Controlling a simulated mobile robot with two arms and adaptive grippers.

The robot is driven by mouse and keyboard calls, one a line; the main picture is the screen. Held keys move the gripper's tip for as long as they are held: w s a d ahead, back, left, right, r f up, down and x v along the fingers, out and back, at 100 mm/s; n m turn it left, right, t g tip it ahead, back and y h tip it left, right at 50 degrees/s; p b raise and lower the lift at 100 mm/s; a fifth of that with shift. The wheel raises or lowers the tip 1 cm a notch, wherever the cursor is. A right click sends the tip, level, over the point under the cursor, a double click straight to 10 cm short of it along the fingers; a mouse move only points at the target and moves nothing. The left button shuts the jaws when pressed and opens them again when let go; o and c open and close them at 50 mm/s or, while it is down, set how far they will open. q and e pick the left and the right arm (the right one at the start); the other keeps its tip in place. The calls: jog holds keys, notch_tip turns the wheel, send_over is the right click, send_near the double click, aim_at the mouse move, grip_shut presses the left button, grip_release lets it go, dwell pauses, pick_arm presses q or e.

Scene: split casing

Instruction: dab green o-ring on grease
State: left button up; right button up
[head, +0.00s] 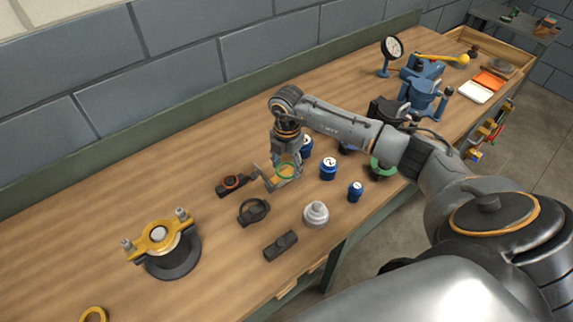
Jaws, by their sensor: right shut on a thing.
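The green o-ring (278,170) is a thin ring at the fingertips of my right gripper (282,178). The gripper points down over the middle of the bench, shut on the ring. A yellow-orange patch shows inside the ring; I cannot tell whether this is grease or the wood behind it. No grease container can be clearly made out, and the fingers hide part of this spot. Whether the ring touches anything below is unclear. My left gripper is not in view.
Near the gripper are a black part with a red ring (233,184), a black ring part (254,211), a black block (281,245), a pale stepped part (316,214) and blue cans (328,169). A yellow-topped casing (160,237) stands left. The bench's left rear is clear.

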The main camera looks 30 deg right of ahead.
jog(key=o, duration=0.8)
jog(key=shift+r, duration=0.15)
jog(key=shift+r+p, duration=2.6)
jog(key=shift+r, duration=0.75)
